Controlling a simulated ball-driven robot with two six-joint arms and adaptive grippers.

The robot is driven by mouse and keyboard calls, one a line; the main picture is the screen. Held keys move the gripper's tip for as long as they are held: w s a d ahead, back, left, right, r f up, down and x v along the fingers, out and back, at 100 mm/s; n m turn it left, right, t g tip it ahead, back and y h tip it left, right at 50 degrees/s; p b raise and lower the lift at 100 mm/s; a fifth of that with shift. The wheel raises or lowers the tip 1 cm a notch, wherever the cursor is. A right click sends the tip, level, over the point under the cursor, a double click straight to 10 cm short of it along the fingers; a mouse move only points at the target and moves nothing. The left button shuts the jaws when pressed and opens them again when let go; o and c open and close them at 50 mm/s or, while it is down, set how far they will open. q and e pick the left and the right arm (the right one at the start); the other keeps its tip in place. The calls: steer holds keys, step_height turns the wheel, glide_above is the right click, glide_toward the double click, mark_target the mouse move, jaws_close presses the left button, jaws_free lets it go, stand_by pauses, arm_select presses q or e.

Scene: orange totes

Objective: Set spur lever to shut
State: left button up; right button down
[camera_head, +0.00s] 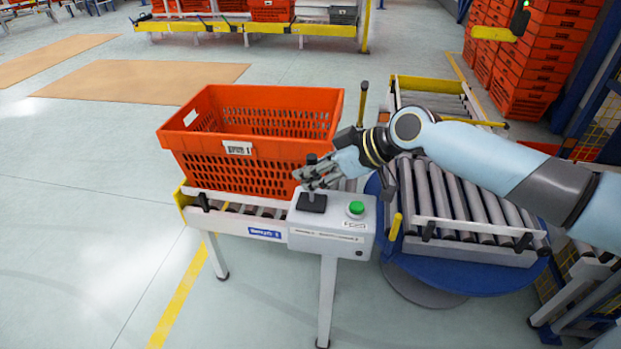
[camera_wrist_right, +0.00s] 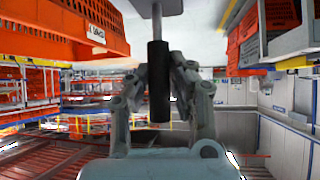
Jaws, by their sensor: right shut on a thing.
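The spur lever (camera_head: 312,159) stands up from a black plate on the grey control box (camera_head: 330,242), its dark top showing above the fingers. My right gripper (camera_head: 312,178) is shut on the lever, reaching in from the right over the box. In the right wrist view the lever's black grip (camera_wrist_right: 158,82) lies between the two fingers, which close around it from both sides. The lever's shaft meets the plate at the top of that view. Which marked position the lever is in cannot be read. My left gripper is not in view.
An orange tote (camera_head: 250,177) rests on the short roller conveyor left of the box. A green button (camera_head: 356,208) is on the box, right of the lever. A roller turntable (camera_head: 455,205) lies behind and right, under my arm. Open floor lies left.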

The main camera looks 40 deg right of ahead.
steer(key=shift+d, duration=0.1)
steer(key=c, duration=1.2)
jaws_free()
steer(key=shift+o, duration=0.2)
steer(key=shift+s+d+r, duration=0.1)
steer(key=shift+s, duration=0.05)
steer(key=v, duration=1.1)
steer(key=shift+s, duration=0.25)
steer(key=shift+d+r, duration=0.1)
steer(key=shift+r, duration=0.05)
